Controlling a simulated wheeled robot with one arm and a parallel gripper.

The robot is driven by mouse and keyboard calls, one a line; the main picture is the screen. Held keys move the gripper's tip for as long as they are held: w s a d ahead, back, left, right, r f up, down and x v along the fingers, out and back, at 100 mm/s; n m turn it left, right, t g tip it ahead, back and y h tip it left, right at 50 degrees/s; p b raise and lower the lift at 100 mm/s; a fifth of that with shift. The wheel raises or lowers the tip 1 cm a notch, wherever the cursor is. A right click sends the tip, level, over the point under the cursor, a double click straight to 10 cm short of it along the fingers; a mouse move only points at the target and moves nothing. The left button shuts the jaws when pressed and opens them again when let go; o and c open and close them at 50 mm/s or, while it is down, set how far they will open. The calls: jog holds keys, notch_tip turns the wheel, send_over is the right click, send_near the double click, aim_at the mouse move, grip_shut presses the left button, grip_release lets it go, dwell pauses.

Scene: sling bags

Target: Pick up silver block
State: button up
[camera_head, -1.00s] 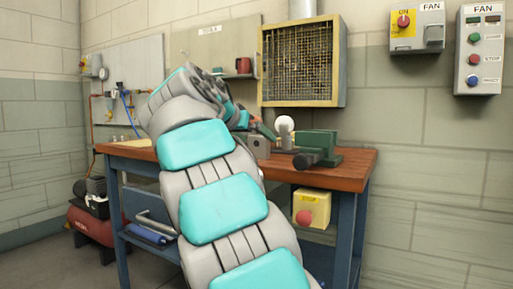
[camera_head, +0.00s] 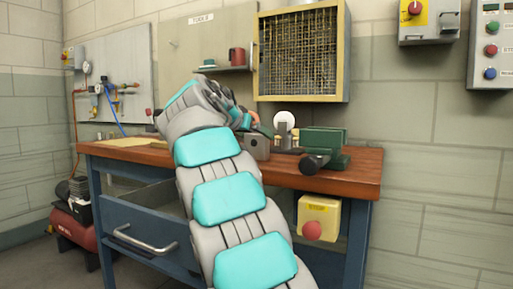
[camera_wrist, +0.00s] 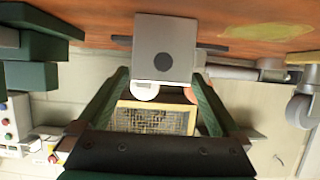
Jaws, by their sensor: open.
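The silver block (camera_head: 257,147) is a small grey block with a dark round hole in its face. It stands on the wooden workbench (camera_head: 350,181), left of the green vise (camera_head: 322,150). In the wrist view, which looks upside down, the block (camera_wrist: 165,47) is centred, just beyond the fingertips. My gripper (camera_wrist: 160,82) is open and empty, with a green finger on each side and the block lined up between them. Contact with the block cannot be made out. In the head view my arm hides most of the gripper.
A white round wheel (camera_head: 283,122) stands behind the block. A yellow box with a red button (camera_head: 319,217) hangs under the bench's right side. A blue drawer (camera_head: 120,225) stands open at the bench's front left.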

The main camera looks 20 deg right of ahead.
aim_at(261, 139)
jog(key=x, duration=0.5)
jog(key=shift+f, duration=0.25)
jog(key=shift+r, duration=0.1)
jog(key=c, duration=1.5)
jog(key=shift+c, duration=0.2)
